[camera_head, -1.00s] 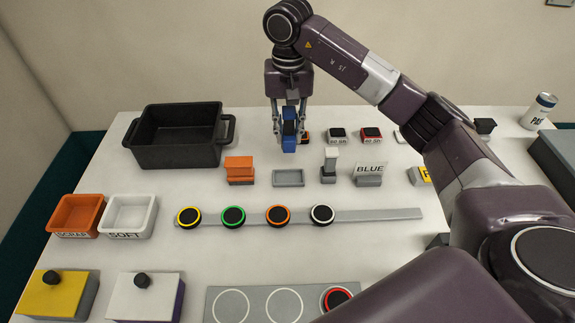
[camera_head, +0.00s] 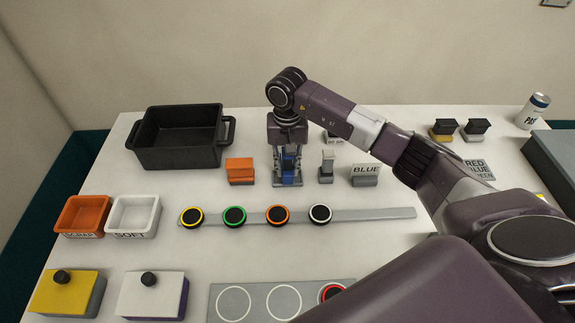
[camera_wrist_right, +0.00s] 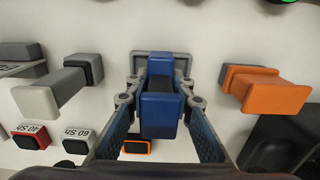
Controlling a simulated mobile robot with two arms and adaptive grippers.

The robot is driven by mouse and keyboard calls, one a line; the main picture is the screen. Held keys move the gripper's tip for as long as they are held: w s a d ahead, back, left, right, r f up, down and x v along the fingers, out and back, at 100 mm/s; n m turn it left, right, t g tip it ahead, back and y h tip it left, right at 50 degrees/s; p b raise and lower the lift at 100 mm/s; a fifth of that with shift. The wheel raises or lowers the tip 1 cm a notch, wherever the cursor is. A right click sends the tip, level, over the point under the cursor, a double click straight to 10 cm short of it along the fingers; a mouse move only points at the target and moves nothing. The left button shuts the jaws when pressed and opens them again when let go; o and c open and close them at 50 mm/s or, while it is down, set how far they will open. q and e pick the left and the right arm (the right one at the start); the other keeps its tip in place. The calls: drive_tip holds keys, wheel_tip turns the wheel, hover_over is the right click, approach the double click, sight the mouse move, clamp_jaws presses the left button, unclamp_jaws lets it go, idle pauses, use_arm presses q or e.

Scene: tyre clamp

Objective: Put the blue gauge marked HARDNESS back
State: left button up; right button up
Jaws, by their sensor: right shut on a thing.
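The blue gauge (camera_head: 288,164) is upright between the fingers of my right gripper (camera_head: 288,172). In the right wrist view the gauge (camera_wrist_right: 161,108) sits between both fingertips of the right gripper (camera_wrist_right: 160,100), which are shut on it. Its marking cannot be read. The grey tray-like holder (camera_head: 287,184) is at the gripper's fingertips, and in the right wrist view the holder (camera_wrist_right: 142,62) shows behind the gauge's far end. I cannot tell whether the gauge's foot rests inside it. My left gripper is not in view.
An orange block piece (camera_head: 240,170) stands left of the holder, and a grey-white post (camera_head: 326,165) stands right. A black bin (camera_head: 178,138) is behind left. A grey strip (camera_head: 375,214) with several coloured-ring discs lies in front.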

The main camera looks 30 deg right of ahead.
drive_tip(key=shift+f, duration=0.2)
drive_tip(key=o, duration=1)
drive_tip(key=shift+r, duration=0.15)
drive_tip(key=shift+r, duration=0.2)
wheel_tip(320, 180, up, 10)
drive_tip(key=b, duration=0.4)
drive_tip(key=shift+r, duration=0.9)
drive_tip(key=shift+f, duration=0.1)
